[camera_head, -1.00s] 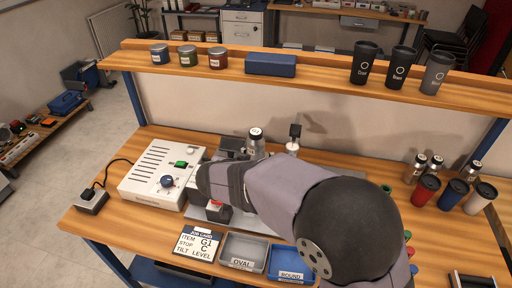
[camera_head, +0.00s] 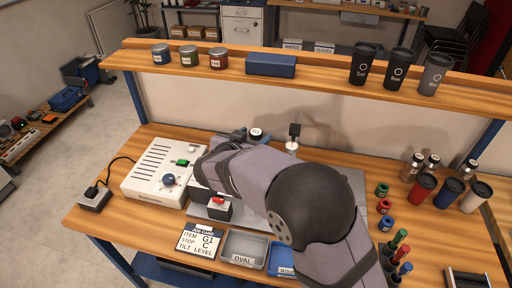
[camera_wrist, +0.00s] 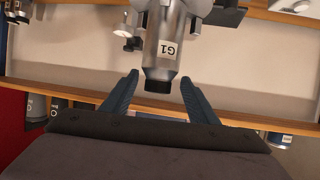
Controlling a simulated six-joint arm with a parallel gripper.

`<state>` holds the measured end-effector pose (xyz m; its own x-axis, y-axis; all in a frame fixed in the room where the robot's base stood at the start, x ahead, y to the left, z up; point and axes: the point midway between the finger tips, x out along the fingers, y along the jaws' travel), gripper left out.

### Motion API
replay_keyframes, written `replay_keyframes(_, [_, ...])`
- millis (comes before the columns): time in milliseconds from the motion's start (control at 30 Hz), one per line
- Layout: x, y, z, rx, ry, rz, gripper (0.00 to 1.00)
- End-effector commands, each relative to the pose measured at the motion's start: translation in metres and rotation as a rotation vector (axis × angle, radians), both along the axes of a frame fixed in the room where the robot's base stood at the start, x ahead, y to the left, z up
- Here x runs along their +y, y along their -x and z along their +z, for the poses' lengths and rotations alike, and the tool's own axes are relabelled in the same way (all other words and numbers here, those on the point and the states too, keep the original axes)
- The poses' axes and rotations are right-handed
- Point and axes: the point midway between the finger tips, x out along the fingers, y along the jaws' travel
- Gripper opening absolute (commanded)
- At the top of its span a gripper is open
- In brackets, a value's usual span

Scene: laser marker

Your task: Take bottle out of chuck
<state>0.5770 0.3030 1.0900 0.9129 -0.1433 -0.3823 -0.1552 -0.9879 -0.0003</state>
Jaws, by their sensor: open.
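The silver bottle (camera_wrist: 163,48) carries a white G1 label and has a dark cap. In the wrist view its other end sits among the jaws of the chuck (camera_wrist: 131,30). My gripper (camera_wrist: 159,78) is open, with its two blue fingers on either side of the capped end and a visible gap on both sides. My arm hides most of the chuck and the bottle's body there.
A job card (camera_head: 199,241), grey tray (camera_head: 243,250) and blue tray (camera_head: 283,259) line the front. A thin post (camera_head: 294,135) stands behind. Cups and bottles stand at right.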

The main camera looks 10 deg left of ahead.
Motion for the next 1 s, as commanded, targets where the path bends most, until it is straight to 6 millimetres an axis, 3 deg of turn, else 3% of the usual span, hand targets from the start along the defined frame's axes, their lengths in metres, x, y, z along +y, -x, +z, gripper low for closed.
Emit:
replay_keyframes(600, [-0.01,-0.044,-0.015,0.0,0.001,-0.002,0.54])
replay_keyframes(933, [-0.01,-0.047,-0.019,0.0,0.0,0.0,0.54])
replay_keyframes(1000, [-0.01,-0.047,-0.018,0.0,0.0,0.0,0.4])
